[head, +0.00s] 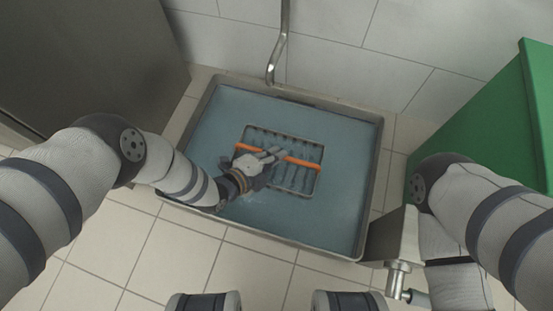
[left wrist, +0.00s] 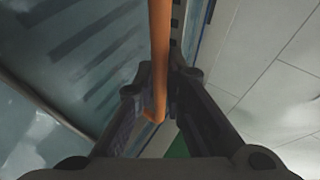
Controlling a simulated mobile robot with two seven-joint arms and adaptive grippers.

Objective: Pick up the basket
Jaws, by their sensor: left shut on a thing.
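The basket (head: 314,180) is a grey slatted frame with an orange handle bar (head: 303,162) across its middle. It lies in the blue-floored basin, seen in the middle of the head view. My left gripper (head: 270,158) reaches over the basket from the left and is shut on the orange handle. In the left wrist view the orange handle (left wrist: 160,60) runs down between the two dark fingers (left wrist: 158,105). The gripper hides part of the basket's left side. I cannot tell whether the basket touches the basin floor. My right gripper does not show clearly in either view.
The square basin (head: 225,105) has a raised metal rim. A metal pipe (head: 284,40) comes down the tiled wall behind it. A green cabinet (head: 490,120) stands at the right and a grey cabinet (head: 90,60) at the upper left. A metal box (head: 392,238) stands near the basin's lower right corner.

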